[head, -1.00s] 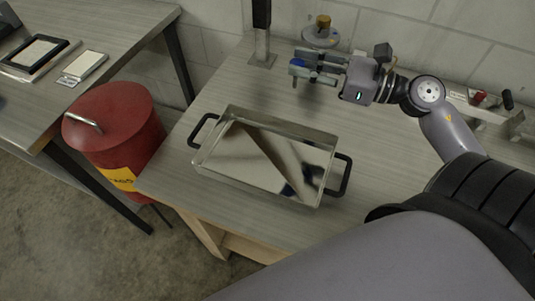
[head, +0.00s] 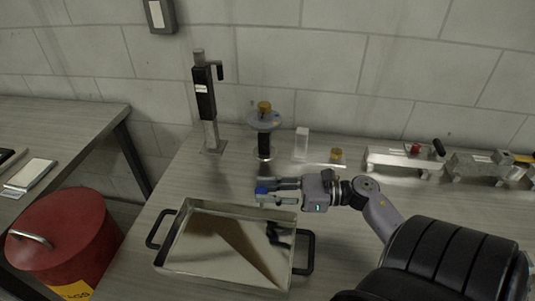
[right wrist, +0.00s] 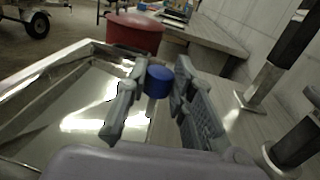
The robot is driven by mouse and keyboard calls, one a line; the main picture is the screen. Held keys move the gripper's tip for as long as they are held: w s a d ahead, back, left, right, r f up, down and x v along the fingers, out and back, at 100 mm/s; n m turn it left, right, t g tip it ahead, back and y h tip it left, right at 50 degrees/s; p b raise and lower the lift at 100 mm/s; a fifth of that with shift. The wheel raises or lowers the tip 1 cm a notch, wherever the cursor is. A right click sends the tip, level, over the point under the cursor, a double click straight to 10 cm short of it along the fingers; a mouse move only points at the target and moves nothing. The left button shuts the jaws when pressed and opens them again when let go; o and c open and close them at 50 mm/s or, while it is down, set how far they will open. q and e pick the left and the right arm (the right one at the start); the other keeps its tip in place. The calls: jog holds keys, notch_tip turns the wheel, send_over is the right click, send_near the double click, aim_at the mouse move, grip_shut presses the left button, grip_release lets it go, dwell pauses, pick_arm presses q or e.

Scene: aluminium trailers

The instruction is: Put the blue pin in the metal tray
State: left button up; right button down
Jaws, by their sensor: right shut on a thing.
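The blue pin (right wrist: 158,80) is between the two fingers of my right gripper (right wrist: 160,108) in the right wrist view, with its blue top showing and a paler lower part below it. In the head view the blue pin (head: 262,188) shows at the tips of my right gripper (head: 270,192), which is shut on it. The metal tray (head: 170,262) is a shallow, shiny tray with black handles on the bench. My right gripper is just beyond the tray's far right corner in the head view. My left gripper is not in view.
A black and silver upright stand (head: 205,105) and a round-topped device with a yellow knob (head: 264,118) stand behind the gripper. Metal fixtures (head: 402,162) line the bench's back right. A red bin (head: 65,235) stands left of the bench.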

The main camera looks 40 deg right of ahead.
notch_tip(320, 180, down, 5)
jog(key=shift+f, duration=0.1)
dwell(0.3)
jog(key=shift+f, duration=0.2)
jog(key=c, duration=1.4)
grip_release()
jog(key=shift+r, duration=0.1)
jog(key=shift+o, duration=0.2)
